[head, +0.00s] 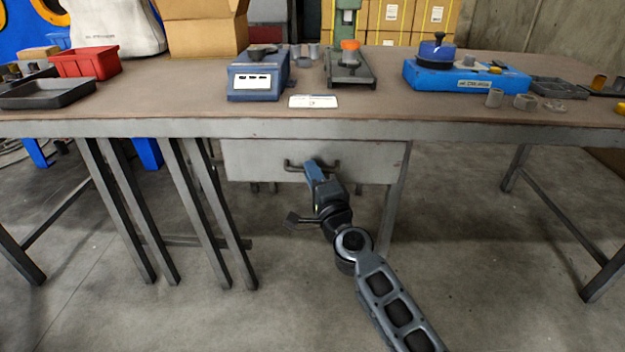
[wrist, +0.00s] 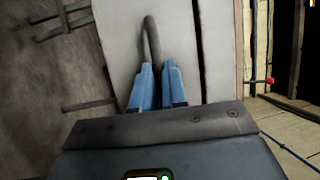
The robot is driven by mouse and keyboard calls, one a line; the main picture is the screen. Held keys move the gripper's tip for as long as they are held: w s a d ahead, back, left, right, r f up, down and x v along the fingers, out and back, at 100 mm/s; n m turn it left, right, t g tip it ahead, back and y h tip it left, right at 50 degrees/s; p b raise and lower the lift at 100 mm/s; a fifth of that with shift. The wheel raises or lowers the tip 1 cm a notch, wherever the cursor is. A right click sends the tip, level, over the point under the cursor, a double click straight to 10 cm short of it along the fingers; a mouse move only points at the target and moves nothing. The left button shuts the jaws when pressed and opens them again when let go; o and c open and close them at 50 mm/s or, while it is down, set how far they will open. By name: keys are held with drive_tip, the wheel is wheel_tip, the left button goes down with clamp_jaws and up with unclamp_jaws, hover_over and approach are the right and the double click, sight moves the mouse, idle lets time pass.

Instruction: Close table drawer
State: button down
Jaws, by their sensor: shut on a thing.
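The table drawer (head: 255,160) is a grey metal box under the tabletop, with its flat front facing me. Its dark bar handle (head: 293,165) runs across the middle of the front. My gripper (head: 312,168) is at the right part of the handle. In the wrist view the drawer front (wrist: 185,40) fills the middle, and the handle (wrist: 151,40) runs down between the blue fingertips of my gripper (wrist: 158,72). The fingers are shut on the handle. From the head view I cannot tell how far the drawer stands out.
The worktable (head: 200,115) carries a red bin (head: 85,63), a grey tray (head: 48,93), a blue scale (head: 255,80) and a blue device (head: 465,78). Table legs (head: 117,210) stand left of the drawer. The floor (head: 480,260) at right is clear.

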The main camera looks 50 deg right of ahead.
drive_tip(key=shift+d, duration=0.15)
drive_tip(key=c, duration=1.2)
unclamp_jaws()
drive_tip(key=shift+b+v, duration=0.5)
drive_tip(key=shift+v, duration=3.35)
drive_tip(key=shift+f, duration=0.1)
